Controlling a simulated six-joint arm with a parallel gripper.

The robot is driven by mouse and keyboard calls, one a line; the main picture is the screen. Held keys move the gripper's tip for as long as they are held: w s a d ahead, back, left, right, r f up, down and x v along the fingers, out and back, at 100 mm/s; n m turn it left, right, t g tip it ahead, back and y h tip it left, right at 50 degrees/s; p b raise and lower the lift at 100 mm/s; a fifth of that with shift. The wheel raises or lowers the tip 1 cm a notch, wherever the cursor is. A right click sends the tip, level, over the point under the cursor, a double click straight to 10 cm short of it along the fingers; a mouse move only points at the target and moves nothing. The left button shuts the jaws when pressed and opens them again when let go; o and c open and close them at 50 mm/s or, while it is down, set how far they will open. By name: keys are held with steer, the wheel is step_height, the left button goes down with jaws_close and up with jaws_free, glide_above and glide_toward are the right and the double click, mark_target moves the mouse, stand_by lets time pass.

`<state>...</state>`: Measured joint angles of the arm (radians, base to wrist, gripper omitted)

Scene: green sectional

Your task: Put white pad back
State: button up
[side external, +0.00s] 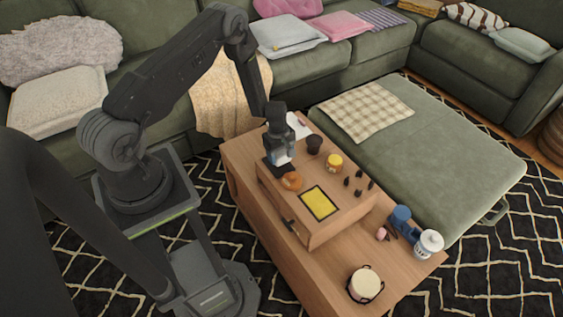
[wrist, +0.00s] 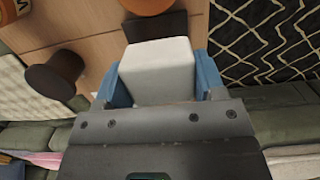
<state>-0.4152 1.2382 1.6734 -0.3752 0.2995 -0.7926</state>
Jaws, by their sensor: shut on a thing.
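The white pad (wrist: 158,72) is a pale, block-like piece between my gripper's blue fingers in the wrist view. My gripper (wrist: 158,85) is shut on it. In the side external view, my gripper (side external: 281,152) points down over the far left end of the raised wooden platform (side external: 340,215), with the white pad (side external: 282,158) at its tip. A dark flat square (side external: 270,166) shows beside and below the pad, and it also shows just beyond the pad in the wrist view (wrist: 160,24). I cannot tell whether the pad touches it.
An orange ring-like thing (side external: 291,181) is close to my gripper. A dark cup (side external: 314,145), a yellow jar (side external: 334,163), a yellow panel with dark border (side external: 319,203) and several small dark pieces share the platform. A white sheet-like thing (side external: 297,126) lies behind.

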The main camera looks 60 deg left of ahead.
mark_target(282, 168)
steer(key=shift+w+d+f, duration=0.15)
steer(key=shift+f, duration=1.95)
steer(key=shift+f, duration=0.15)
steer(key=o, duration=0.9)
steer(key=shift+c, duration=0.2)
